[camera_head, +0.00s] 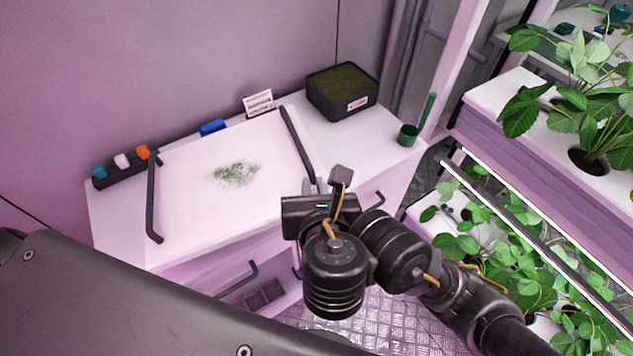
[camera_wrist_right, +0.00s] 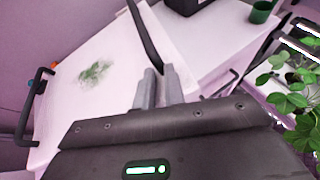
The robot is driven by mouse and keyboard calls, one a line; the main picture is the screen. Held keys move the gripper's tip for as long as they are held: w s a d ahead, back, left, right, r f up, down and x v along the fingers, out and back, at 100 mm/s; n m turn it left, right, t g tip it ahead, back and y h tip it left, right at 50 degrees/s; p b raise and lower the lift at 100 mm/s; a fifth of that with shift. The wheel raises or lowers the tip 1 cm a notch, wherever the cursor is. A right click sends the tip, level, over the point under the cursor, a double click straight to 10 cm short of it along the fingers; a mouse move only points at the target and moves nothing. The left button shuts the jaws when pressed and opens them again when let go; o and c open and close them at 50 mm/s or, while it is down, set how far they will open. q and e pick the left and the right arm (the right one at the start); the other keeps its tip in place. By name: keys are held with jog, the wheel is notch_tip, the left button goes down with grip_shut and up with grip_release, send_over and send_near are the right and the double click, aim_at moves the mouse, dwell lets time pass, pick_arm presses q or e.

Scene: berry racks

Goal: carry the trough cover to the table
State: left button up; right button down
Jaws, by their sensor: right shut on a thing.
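The trough cover (camera_head: 205,205) is a flat white panel with a green smear in its middle and a dark bar handle along each side. It is over the white table (camera_head: 385,140); I cannot tell whether it rests fully on the top. My right gripper (camera_head: 318,187) is at the near end of the right handle (camera_head: 298,145), shut on it. In the right wrist view the two grey fingers (camera_wrist_right: 157,88) close around the end of that handle (camera_wrist_right: 145,38). The left handle (camera_head: 153,200) is free. My left gripper is not in view.
At the table's back are a dark tray (camera_head: 343,95), a small sign (camera_head: 259,103), a blue item (camera_head: 213,128) and a rack of coloured pieces (camera_head: 122,170). A green cup (camera_head: 408,136) stands at the right. Plant racks (camera_head: 520,110) are at the far right.

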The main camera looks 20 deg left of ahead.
aim_at(318, 172)
jog(key=x, duration=0.3)
jog(key=d+x, duration=0.1)
jog(key=x, duration=0.1)
jog(key=shift+w, duration=0.45)
jog(key=w+f+b, duration=0.1)
jog(key=f, duration=0.1)
jog(key=w+a+f+b, duration=0.1)
jog(key=w, duration=0.1)
jog(key=w+f+b, duration=0.1)
jog(key=w+f, duration=0.1)
jog(key=shift+w+a+f+b, duration=0.2)
jog(key=shift+a+f+b, duration=0.05)
jog(key=shift+f+b, duration=0.05)
jog(key=shift+w+f, duration=0.25)
jog(key=shift+f, duration=0.1)
jog(key=shift+f+b, duration=0.75)
jog(key=shift+f, duration=0.75)
jog(key=shift+f+b, duration=0.35)
jog(key=shift+b, duration=0.05)
jog(key=c, duration=1.5)
grip_release()
jog(key=shift+r, duration=0.1)
